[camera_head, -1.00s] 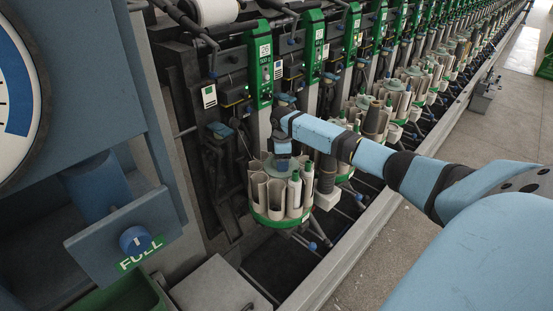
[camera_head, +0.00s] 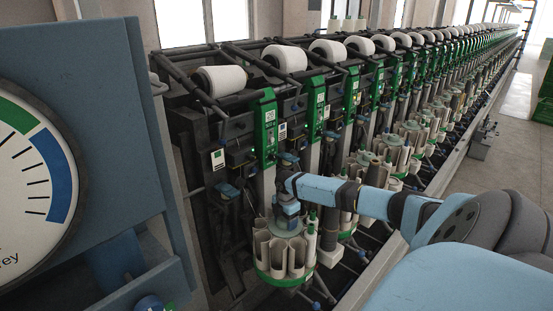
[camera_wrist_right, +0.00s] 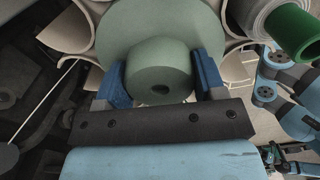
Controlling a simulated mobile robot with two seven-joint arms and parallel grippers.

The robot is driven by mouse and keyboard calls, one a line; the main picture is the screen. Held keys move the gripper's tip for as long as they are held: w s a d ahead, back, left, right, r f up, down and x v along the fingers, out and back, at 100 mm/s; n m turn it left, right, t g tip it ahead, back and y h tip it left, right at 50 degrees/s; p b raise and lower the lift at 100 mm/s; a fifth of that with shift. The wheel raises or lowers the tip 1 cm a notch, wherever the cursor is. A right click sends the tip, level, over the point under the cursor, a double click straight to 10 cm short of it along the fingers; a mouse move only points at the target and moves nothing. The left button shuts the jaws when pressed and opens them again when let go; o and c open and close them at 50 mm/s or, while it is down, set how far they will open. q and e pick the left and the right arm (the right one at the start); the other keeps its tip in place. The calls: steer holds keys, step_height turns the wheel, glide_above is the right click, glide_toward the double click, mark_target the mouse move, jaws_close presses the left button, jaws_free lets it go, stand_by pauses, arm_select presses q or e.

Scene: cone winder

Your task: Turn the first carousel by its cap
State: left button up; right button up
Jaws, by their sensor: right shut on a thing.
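The first carousel (camera_head: 270,272) stands at the near end of the winder, a ring of open cream tubes on a green base. Its grey-green cap (camera_wrist_right: 158,68) shows in the right wrist view, a round knob on a wider disc. My right gripper (camera_head: 288,222) reaches down onto the top of the carousel. In the right wrist view its two blue fingers (camera_wrist_right: 160,82) lie on both sides of the cap, shut on it. In the head view the gripper hides most of the cap. My left gripper is not in view.
A blue panel with a large dial (camera_head: 28,175) stands at the left. More carousels (camera_head: 365,168) follow along the row to the right. A green-tipped bobbin (camera_wrist_right: 292,32) is close beside the gripper. Open floor (camera_head: 500,150) lies right of the machine.

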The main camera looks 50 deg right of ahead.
stand_by(0.5)
steer(key=o, duration=1.3)
step_height(320, 180, up, 14)
steer(key=shift+f+b, duration=0.1)
steer(key=shift+b, duration=0.25)
